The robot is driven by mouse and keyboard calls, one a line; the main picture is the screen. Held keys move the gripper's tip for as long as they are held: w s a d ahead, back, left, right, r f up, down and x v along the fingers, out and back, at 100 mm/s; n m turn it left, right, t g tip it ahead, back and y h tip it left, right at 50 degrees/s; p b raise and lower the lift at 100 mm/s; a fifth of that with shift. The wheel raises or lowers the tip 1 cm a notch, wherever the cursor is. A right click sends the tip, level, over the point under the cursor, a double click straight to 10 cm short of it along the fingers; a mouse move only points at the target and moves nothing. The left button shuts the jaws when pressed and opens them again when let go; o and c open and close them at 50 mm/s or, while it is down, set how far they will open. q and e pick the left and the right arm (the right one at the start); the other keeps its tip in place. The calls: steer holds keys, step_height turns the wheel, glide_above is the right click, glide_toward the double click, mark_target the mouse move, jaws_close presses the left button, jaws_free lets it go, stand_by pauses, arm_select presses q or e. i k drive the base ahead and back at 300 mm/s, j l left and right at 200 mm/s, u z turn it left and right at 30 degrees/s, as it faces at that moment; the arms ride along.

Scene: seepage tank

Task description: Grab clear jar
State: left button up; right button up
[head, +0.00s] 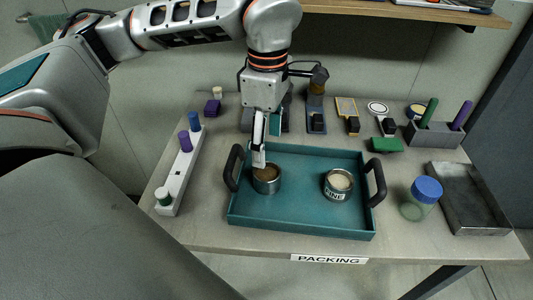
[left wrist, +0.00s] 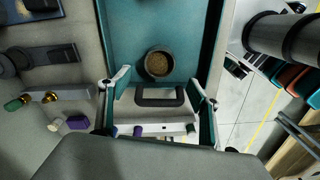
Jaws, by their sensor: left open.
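The clear jar (head: 413,209) has a blue lid (head: 427,188) and stands on the table to the right of the teal tray (head: 300,226), near its right handle. It does not show in the left wrist view. My left gripper (head: 259,160) is over the left part of the tray, beside and above a metal tin with brown contents (head: 267,184), well left of the jar. In the left wrist view the gripper (left wrist: 158,100) has its fingers spread wide, with nothing held between them. The tin (left wrist: 158,65) shows beyond the fingers. My right gripper is not in view.
A second tin (head: 338,186) with pale contents is in the tray. A grey metal pan (head: 470,198) lies right of the jar. A white rack (head: 182,172) with capped pegs stands left. Behind are a green block (head: 386,145) and a grey holder (head: 437,134).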

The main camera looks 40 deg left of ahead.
mark_target(413, 209)
steer(key=k, duration=1)
